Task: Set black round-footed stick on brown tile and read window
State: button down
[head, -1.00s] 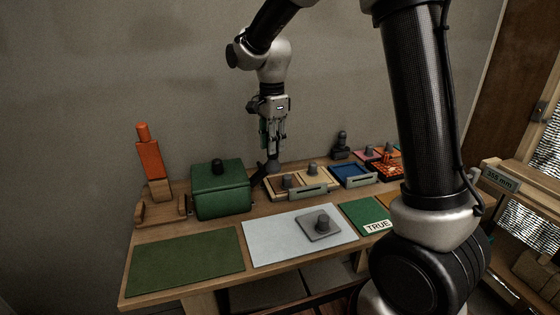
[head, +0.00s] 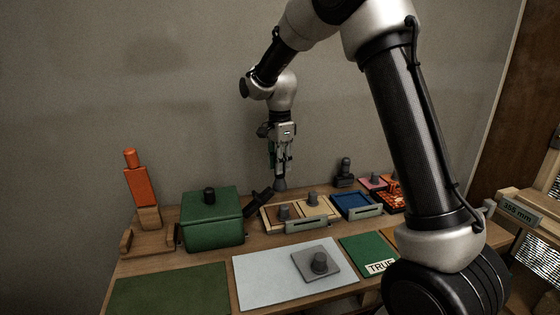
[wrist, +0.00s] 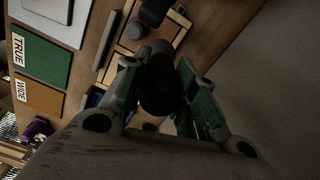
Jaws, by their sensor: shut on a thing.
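My gripper (head: 281,168) points down above the back of the table, behind the wooden tray (head: 305,225). It is shut on a dark stick with a rounded lower end (head: 280,185); in the wrist view the dark stick (wrist: 160,88) stands between the green-sided fingers. It appears just above the table; I cannot tell whether it touches. The brown tile (head: 274,213) lies in the left half of the tray with a dark knob on it, beside a cream tile (head: 322,206). A grey reading window (head: 517,211) showing a blurred mm figure is at the far right.
A black tilted piece (head: 260,203) lies between the green lidded box (head: 212,222) and the tray. A blue tray (head: 354,203) and a dark knobbed weight (head: 344,172) are to the right. Green mat (head: 170,292), pale board (head: 270,278) and TRUE card (head: 381,267) lie in front.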

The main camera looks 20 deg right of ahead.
aim_at(280, 184)
jog(key=shift+f, duration=0.1)
jog(key=shift+f, duration=3.4)
jog(key=shift+f, duration=0.5)
jog(key=shift+r, duration=3.55)
